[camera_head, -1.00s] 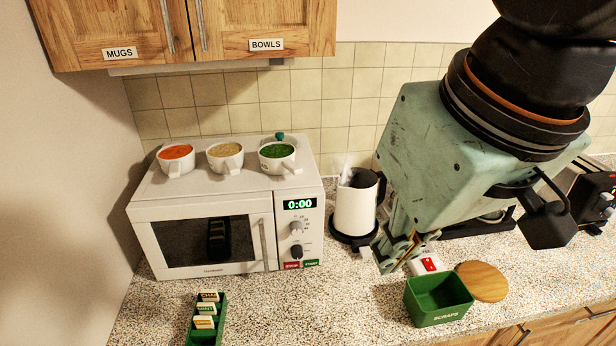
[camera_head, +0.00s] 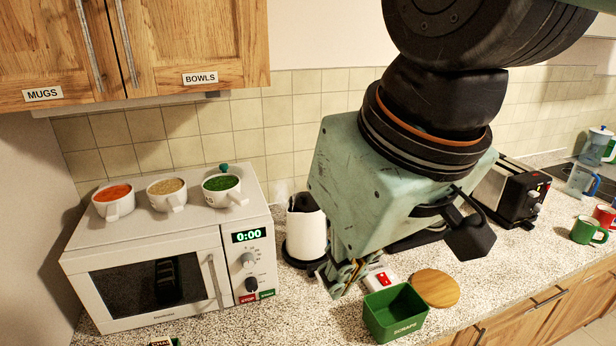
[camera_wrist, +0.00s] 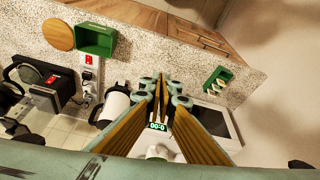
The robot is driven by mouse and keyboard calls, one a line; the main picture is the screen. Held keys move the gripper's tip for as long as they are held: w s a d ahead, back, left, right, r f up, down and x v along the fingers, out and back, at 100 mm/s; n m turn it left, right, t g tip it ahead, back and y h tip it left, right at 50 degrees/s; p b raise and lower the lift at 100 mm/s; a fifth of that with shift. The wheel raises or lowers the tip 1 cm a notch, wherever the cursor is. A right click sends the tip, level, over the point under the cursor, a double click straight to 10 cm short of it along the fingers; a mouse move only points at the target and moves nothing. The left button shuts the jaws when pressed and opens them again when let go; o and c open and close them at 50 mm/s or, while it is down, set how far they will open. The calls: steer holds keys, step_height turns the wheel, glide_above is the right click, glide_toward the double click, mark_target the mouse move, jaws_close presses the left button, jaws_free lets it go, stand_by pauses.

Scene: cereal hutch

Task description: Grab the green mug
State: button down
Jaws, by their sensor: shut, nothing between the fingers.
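A green mug (camera_head: 588,230) stands on the counter at the far right of the head view, in front of a red mug (camera_head: 605,214) at the picture's edge. My gripper (camera_head: 342,280) hangs over the counter near the kettle, well to the left of the green mug and apart from it. Its fingers are shut and empty; they also show in the wrist view (camera_wrist: 162,88). I cannot see the green mug in the wrist view.
A microwave (camera_head: 150,275) with several filled white cups (camera_head: 168,195) on top stands at left. A white kettle (camera_head: 306,230), green scraps bin (camera_head: 395,314), round wooden board (camera_head: 435,288) and toaster (camera_head: 508,190) are on the counter. Bare counter lies right of the board.

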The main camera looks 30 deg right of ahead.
steer(key=c, duration=0.8)
jaws_free()
steer(key=shift+w, duration=0.15)
